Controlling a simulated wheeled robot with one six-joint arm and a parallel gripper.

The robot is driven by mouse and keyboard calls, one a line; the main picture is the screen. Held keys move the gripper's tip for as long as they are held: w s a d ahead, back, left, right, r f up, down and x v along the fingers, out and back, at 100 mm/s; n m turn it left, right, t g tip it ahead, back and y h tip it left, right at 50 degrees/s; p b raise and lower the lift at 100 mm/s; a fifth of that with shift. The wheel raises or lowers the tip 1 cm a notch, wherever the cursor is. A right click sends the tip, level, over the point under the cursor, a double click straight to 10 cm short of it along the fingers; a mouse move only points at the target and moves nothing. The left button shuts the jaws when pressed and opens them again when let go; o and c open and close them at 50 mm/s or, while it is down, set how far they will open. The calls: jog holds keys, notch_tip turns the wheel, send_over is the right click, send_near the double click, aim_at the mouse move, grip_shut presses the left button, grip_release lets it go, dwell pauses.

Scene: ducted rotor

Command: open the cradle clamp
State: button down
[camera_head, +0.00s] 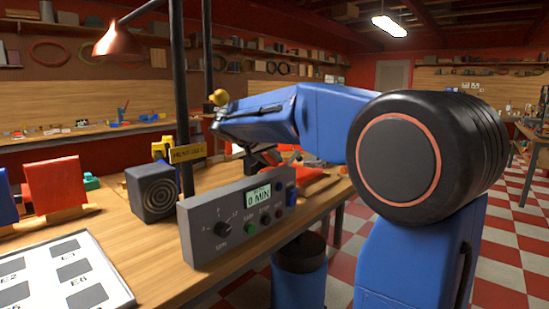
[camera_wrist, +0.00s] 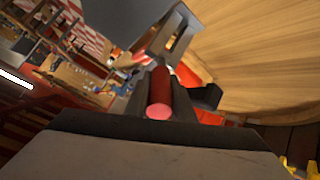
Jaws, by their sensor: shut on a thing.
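In the wrist view a red round bar (camera_wrist: 160,92) with a pale pink end runs between the dark fingers of my gripper (camera_wrist: 162,82). My gripper is shut on this bar, which looks like a handle of the cradle clamp. In the head view my gripper (camera_head: 262,158) is small and partly hidden beyond the grey control box, below my blue arm. A red-orange object (camera_head: 305,183) lies on the bench close to it. The clamp body and whether the clamp is open cannot be made out.
The grey control box (camera_head: 260,228) stands at the bench's front edge, reading "0 MIN". Left of it are a dark speaker-like box (camera_head: 152,192), a lamp (camera_head: 115,42) and a dark upright pole (camera_head: 180,100). A white marked tray (camera_head: 118,285) lies at the lower left.

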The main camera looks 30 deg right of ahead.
jog(key=shift+a+f+h, duration=0.25)
jog(key=shift+h, duration=0.15)
jog(key=shift+s, duration=0.1)
jog(key=c, duration=1.5)
grip_release()
jog(key=shift+c, duration=0.2)
jog(key=shift+a, duration=0.1)
jog(key=shift+s+a+r, duration=0.1)
jog(key=shift+a+r, duration=0.05)
jog(key=shift+a, duration=0.05)
jog(key=s+a+r, duration=0.1)
jog(key=s+a, duration=0.6)
jog(key=a, duration=0.5)
jog(key=shift+a, duration=0.15)
jog(key=shift+c, duration=0.2)
